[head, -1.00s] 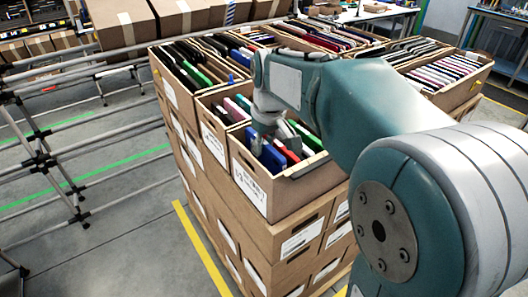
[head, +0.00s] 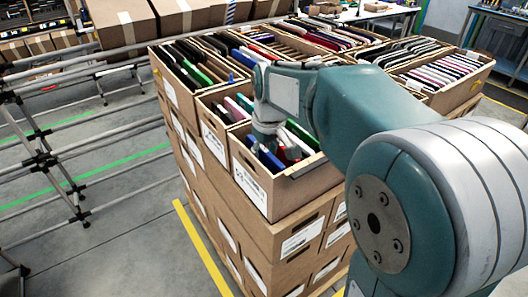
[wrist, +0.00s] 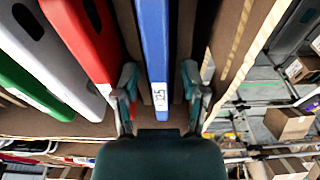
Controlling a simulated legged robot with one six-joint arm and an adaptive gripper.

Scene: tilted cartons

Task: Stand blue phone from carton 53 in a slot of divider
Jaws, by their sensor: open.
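The blue phone (wrist: 154,45) stands on edge in the near carton (head: 300,190), whose number I cannot read for certain. In the wrist view its labelled end lies between the two fingers of my gripper (wrist: 158,90), with a gap on each side. My gripper is open. The left finger is beside a red phone (wrist: 82,35); the right finger is near the brown carton wall. In the head view the blue phone (head: 270,158) shows just below my gripper (head: 264,143), partly hidden by it. I cannot make out the divider.
A white phone (wrist: 45,50) and a green phone (wrist: 25,85) stand left of the red one. Other cartons full of upright devices (head: 190,62) adjoin behind. A metal pipe rack (head: 45,160) stands at the left, with open floor (head: 120,225) in front of it.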

